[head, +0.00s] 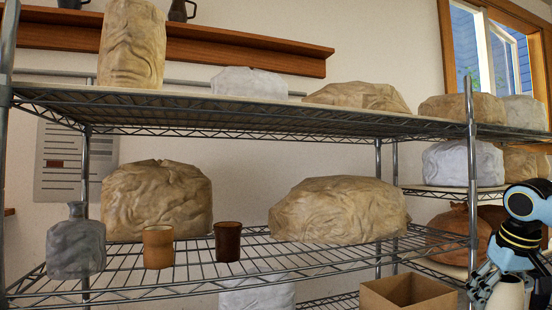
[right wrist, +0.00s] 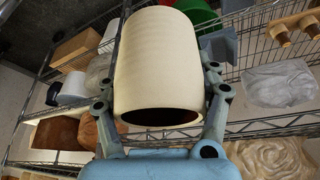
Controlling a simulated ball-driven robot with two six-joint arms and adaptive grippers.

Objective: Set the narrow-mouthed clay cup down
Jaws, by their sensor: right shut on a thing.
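My right gripper (head: 497,284) is at the bottom right of the head view, in front of the right-hand shelves. It is shut on a cream clay cup, taken as the narrow-mouthed one (head: 508,294), whose lower part is cut off by the frame edge. In the right wrist view the cup (right wrist: 157,62) stands between the two fingers (right wrist: 160,105) of that gripper, with its dark opening towards the palm. No surface is seen touching the cup. My left gripper is not in view.
A tan cup (head: 158,247) and a brown cup (head: 228,242) stand on the middle wire shelf (head: 330,258), beside a grey bottle (head: 76,245) and wrapped lumps (head: 338,210). An open cardboard box (head: 408,292) is left of my gripper. A metal post (head: 472,170) stands close by.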

